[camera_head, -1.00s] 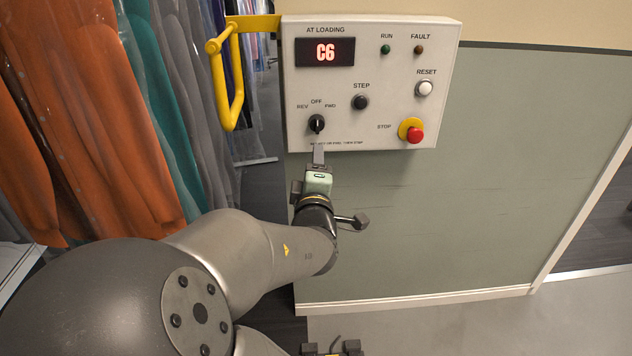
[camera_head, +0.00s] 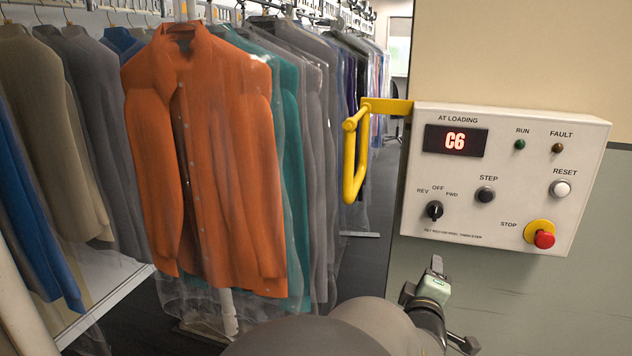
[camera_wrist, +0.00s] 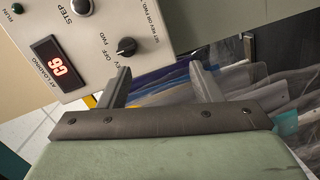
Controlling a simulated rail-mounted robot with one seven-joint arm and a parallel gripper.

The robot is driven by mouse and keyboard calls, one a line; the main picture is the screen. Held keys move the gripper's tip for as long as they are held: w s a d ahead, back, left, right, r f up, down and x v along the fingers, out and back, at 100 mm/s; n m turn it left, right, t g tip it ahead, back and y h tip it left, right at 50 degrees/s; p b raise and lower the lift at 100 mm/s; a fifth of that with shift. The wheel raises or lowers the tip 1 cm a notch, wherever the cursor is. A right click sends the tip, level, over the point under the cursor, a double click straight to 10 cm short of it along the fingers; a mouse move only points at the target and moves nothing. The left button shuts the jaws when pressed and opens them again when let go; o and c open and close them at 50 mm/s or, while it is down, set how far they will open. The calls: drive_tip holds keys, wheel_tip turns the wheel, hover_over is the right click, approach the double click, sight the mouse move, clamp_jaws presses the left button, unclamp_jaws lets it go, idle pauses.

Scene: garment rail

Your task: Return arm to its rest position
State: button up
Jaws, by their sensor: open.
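My gripper (camera_head: 437,265) is just below the control panel (camera_head: 590,200), apart from it, and holds nothing. The wrist view shows its two fingers (camera_wrist: 158,78) spread apart with nothing between them. The rotary selector (camera_head: 434,210), marked REV, OFF and FWD, seems to point up towards OFF. It also shows in the wrist view (camera_wrist: 127,47), ahead of the fingers. The display (camera_head: 456,140) reads C6 under the label AT LOADING. My arm reaches up from the bottom edge of the head view.
A yellow handle bar (camera_head: 352,165) juts from the panel's left side. Bagged garments hang at left, with an orange shirt (camera_head: 215,170) nearest. A dark floor gap (camera_head: 360,265) lies between garments and wall. A red stop button (camera_head: 544,239) sits at the panel's lower right.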

drive_tip(key=s+a+f+m+g+y+p, duration=0.1)
drive_tip(key=s+a+f+m+g+y, duration=0.25)
drive_tip(key=f, duration=0.35)
drive_tip(key=s+a+f+m+g+y+p, duration=0.1)
drive_tip(key=s+a+f+m+g+y, duration=0.1)
drive_tip(key=f+g, duration=0.35)
drive_tip(key=s+a+r+m+g+y+p, duration=0.1)
drive_tip(key=s+a+r+m+g, duration=0.1)
drive_tip(key=s, duration=0.6)
drive_tip(key=s+a+r+m+g+y+p, duration=0.1)
drive_tip(key=s+a+r+m+g, duration=0.1)
drive_tip(key=s+a+r, duration=0.3)
drive_tip(key=s+g, duration=0.1)
drive_tip(key=s, duration=0.3)
drive_tip(key=shift+s+r+g, duration=0.15)
drive_tip(key=shift+r+g, duration=0.1)
drive_tip(key=shift+g, duration=0.05)
